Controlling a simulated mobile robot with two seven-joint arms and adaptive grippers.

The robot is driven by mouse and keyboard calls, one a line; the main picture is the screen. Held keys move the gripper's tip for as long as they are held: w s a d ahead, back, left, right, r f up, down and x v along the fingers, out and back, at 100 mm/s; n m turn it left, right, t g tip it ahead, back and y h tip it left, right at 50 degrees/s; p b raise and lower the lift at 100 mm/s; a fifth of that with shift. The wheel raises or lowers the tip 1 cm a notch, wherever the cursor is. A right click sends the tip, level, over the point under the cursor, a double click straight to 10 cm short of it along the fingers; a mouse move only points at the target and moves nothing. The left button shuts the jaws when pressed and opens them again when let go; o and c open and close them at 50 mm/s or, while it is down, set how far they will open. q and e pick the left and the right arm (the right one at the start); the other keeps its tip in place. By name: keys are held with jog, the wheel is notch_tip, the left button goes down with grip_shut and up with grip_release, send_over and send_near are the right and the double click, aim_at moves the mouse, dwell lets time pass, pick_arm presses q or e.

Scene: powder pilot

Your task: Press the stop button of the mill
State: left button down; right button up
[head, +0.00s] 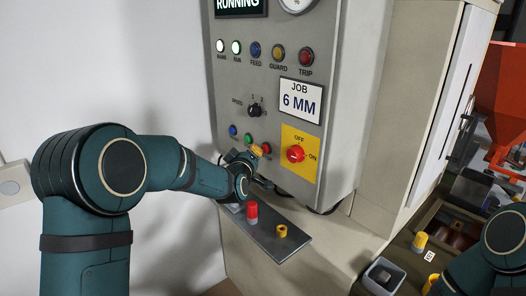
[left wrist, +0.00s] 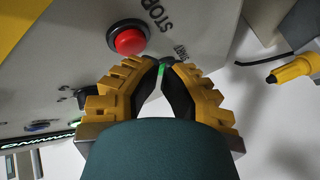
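The mill's control panel (head: 258,80) shows a lit RUNNING display (head: 240,5). Its red stop button (head: 266,148) sits low on the panel beside the green button (head: 249,140). In the left wrist view the round red button (left wrist: 130,40), with STOP lettering beside it, stands clear of my fingers, up and left of their tips. My left gripper (left wrist: 163,64) has its yellow fingers brought together at the tips, with nothing held. The tips overlap a green spot by another label. In the head view my left gripper (head: 256,158) is just in front of the lower buttons. Contact cannot be judged.
A red rotary switch (head: 296,154) on a yellow plate lies right of the buttons. A shelf (head: 268,238) below carries a red-capped item (head: 252,211) and a yellow ring (head: 282,231). My right arm is at the lower right, beside a grey open container (head: 382,277).

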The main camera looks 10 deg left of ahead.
pick_arm(q)
jog(key=shift+w+d, duration=0.3)
jog(key=shift+w, duration=0.05)
dwell(0.7)
jog(key=shift+s+a+b, duration=0.55)
jog(key=shift+s+b, duration=0.2)
jog(key=shift+b, duration=0.15)
jog(key=shift+a, duration=0.1)
jog(key=s+a+b, duration=0.2)
jog(key=s, duration=0.1)
jog(key=s+a+b, duration=0.1)
jog(key=shift+s+a, duration=0.25)
jog(key=shift+s, duration=0.1)
dwell(0.5)
